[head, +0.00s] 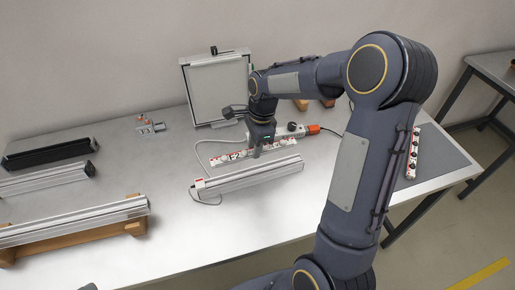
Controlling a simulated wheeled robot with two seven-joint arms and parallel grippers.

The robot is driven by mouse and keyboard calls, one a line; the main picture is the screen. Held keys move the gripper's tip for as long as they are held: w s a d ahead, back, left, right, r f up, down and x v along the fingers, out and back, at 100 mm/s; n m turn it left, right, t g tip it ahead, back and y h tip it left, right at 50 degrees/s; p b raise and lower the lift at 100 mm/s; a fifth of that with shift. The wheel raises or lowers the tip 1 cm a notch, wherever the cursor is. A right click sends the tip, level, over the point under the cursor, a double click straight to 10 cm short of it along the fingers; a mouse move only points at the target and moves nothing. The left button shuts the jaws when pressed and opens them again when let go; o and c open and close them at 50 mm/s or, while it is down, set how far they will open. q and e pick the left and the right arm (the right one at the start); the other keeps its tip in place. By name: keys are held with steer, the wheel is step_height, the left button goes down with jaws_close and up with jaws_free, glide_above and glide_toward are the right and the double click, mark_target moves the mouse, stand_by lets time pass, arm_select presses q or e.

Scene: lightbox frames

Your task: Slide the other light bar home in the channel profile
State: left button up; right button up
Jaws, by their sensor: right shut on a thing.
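My right gripper (256,153) is pointing down and shut on a light bar (232,156), a white strip with red and dark marks. The bar lies along the back of the silver channel profile (250,178) at the middle of the table; I cannot tell whether it touches the profile or is above it. A white end piece with a red mark and a thin cable shows at the profile's left end. Another light bar (413,153) lies at the right, partly behind my right arm. My left gripper is not in view.
A framed pale panel (217,88) stands at the back. A small metal part (150,125) lies left of it. Rails (75,220) on wooden supports and a black bar (48,153) fill the left. An orange-ended white device (290,130) lies behind the gripper. The front middle is clear.

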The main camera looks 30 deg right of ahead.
stand_by(0.3)
step_height(320, 180, down, 5)
steer(key=b, duration=0.4)
steer(key=shift+f, duration=0.4)
stand_by(1.5)
steer(key=shift+f+b, duration=0.7)
steer(key=shift+f, duration=0.4)
steer(key=o, duration=1.1)
